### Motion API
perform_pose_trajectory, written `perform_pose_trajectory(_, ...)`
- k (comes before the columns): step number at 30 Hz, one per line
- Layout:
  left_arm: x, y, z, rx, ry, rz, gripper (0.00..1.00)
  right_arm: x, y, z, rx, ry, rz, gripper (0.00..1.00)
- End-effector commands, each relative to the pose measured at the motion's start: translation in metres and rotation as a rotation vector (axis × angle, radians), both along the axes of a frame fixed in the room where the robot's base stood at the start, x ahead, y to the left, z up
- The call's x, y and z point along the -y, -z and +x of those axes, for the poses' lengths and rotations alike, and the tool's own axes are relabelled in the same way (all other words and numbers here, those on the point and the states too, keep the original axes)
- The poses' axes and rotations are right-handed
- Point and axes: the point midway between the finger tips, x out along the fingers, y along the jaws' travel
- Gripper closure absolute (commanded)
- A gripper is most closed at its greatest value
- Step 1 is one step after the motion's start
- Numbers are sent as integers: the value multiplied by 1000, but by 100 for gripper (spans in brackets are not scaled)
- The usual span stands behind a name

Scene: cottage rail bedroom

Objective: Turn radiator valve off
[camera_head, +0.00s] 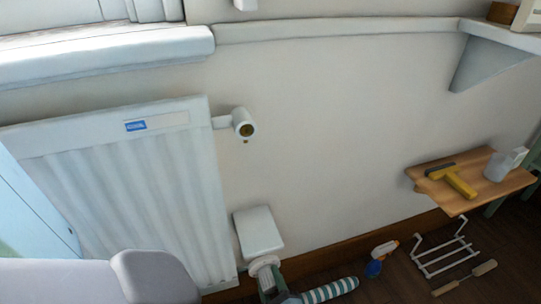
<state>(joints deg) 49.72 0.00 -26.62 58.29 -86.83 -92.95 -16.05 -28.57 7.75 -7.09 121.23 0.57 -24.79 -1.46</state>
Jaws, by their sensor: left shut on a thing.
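A white radiator (140,190) hangs on the wall at the left, with a blue label near its top. At its upper right corner a white fitting (244,122) with a brass-coloured face sticks out, and nothing touches it. Low down by its right end is a white ribbed valve knob (265,263). Dark parts that seem to be my left gripper (273,284) are at the knob from below and look shut on it. The fingertips are hard to make out. My grey left arm fills the bottom left corner. My right gripper is not in view.
A white box (258,232) is just above the knob. A teal-striped cylinder (330,290) lies right of it. A spray bottle (376,262), white rack (440,252) and wooden-handled tool (464,279) are on the floor. A small wooden table (450,203) stands at the right.

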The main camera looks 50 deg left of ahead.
Motion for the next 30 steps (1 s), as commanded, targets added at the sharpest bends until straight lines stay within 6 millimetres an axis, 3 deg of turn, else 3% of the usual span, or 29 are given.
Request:
perform_pose_trajectory(17, 1, 1, 0, 506, -1, -212, 81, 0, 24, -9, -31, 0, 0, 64)
perform_pose_trajectory(30, 1, 0, 0, 892, 0, -372, 81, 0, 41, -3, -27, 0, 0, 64)
